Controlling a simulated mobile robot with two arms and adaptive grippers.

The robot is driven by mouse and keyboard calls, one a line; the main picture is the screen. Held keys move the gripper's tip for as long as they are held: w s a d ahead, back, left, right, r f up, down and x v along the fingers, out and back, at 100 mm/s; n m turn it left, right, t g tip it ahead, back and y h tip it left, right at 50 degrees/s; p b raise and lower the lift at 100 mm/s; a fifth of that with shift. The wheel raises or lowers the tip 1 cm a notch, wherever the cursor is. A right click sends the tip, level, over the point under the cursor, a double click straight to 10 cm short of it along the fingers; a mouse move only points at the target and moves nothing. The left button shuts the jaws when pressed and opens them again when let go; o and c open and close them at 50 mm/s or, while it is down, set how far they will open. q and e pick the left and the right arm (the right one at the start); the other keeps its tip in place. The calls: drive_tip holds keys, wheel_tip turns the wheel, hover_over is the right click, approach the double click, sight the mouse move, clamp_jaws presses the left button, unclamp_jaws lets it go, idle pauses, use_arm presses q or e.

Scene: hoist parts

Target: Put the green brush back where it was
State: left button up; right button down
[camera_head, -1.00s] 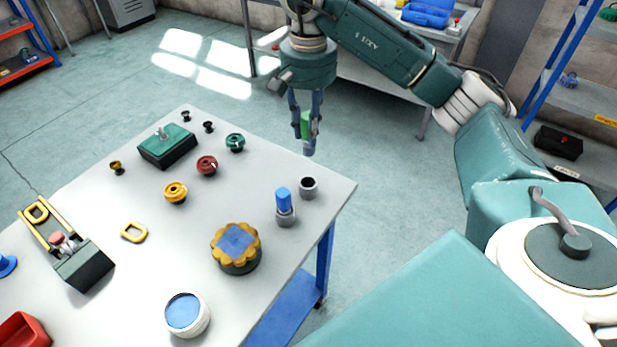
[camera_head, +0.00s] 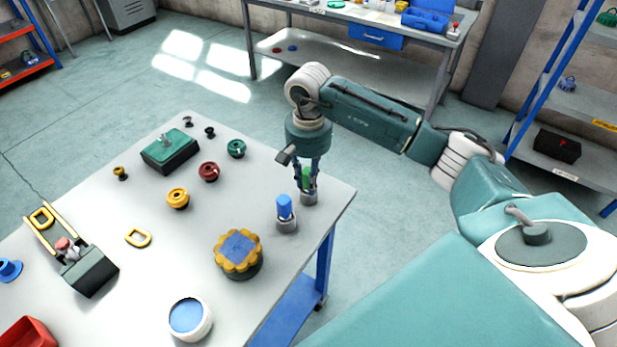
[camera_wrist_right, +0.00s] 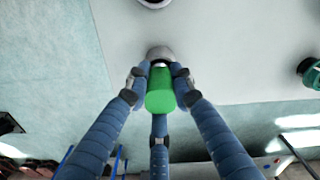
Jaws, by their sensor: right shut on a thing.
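The green brush (camera_wrist_right: 160,92) is a green cylinder gripped between the fingers of my right gripper (camera_wrist_right: 158,78) in the right wrist view. In the head view my right gripper (camera_head: 308,178) points down at the table's right corner, and a strip of the green brush (camera_head: 306,178) shows between its fingers. Just below is a small grey cup (camera_head: 309,198); the brush's lower end appears at or in it, but I cannot tell how deep. The cup's rim also shows in the wrist view (camera_wrist_right: 159,53). My left gripper is not in view.
A blue brush (camera_head: 284,205) stands in a grey cup (camera_head: 286,225) close to the left of my gripper. A yellow scalloped knob (camera_head: 238,250), a green wheel (camera_head: 236,148) and a red wheel (camera_head: 209,171) stand further left. The table's right edge is close by.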

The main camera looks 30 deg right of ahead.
drive_tip(key=shift+f, duration=0.1)
drive_tip(key=c, duration=1.9)
unclamp_jaws()
drive_tip(key=shift+c, duration=0.2)
drive_tip(key=o, duration=0.4)
drive_tip(key=shift+r, duration=0.3)
wheel_tip(320, 180, up, 11)
drive_tip(key=b, duration=0.3)
drive_tip(key=shift+f, duration=0.1)
drive_tip(key=shift+r, duration=0.45)
drive_tip(key=shift+s+f, duration=0.1)
